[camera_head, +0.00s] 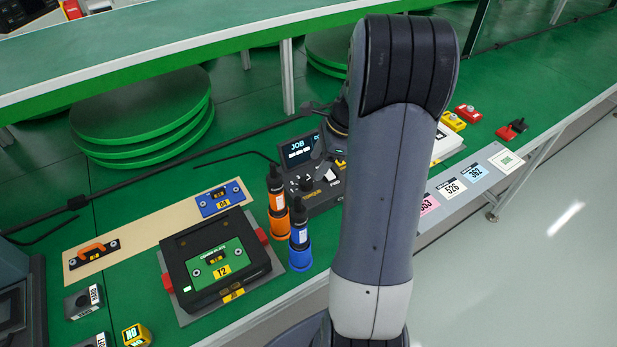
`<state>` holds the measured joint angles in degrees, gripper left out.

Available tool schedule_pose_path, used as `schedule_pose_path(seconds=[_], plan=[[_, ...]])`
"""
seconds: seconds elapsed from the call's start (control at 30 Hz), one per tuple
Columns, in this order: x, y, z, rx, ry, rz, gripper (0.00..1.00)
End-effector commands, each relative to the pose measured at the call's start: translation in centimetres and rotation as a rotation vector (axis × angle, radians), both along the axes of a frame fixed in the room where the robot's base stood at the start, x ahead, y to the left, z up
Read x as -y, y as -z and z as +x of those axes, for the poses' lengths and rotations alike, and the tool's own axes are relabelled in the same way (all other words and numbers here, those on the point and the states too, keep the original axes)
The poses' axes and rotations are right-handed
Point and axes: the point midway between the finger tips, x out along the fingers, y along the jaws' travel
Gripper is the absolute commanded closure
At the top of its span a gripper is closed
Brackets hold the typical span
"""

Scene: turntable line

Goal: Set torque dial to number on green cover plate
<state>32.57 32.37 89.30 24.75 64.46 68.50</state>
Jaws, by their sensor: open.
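The green cover plate (232,251) lies in a black housing (178,256) at the front left. A yellow label (222,270) on it appears to read 12. A dark control console (328,196) stands right of centre, with a lit screen (298,149) reading JOB and small knobs (306,185). I cannot tell which knob is the torque dial, and my arm hides the console's right part. My gripper (320,155) shows partly beside my arm, over the console's upper part. It is open and seems empty; contact with the console cannot be judged.
An orange-based driver (276,203) and a blue-based driver (299,236) stand between housing and console. A beige board (160,232) holds a blue plate (220,199) and an orange handle (95,249). A raised shelf (150,58) crosses behind. Numbered cards (452,188) lie right.

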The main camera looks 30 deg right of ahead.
Motion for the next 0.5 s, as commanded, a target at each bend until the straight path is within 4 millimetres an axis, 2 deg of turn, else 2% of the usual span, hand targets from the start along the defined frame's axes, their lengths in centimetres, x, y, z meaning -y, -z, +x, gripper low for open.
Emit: schedule_pose_path(seconds=[0.03, 0.2, 0.33, 0.5], plan=[[-0.5, 1.1, 0.1, -0.006, -0.003, 0.003, 0.43], [-1.6, 3.9, 0.5, -0.003, -0.002, 0.001, 0.43], [-2.1, 5.4, 0.8, -0.002, -0.002, 0.001, 0.43], [-2.4, 6.2, 1.0, -0.001, 0.0, 0.0, 0.43]])
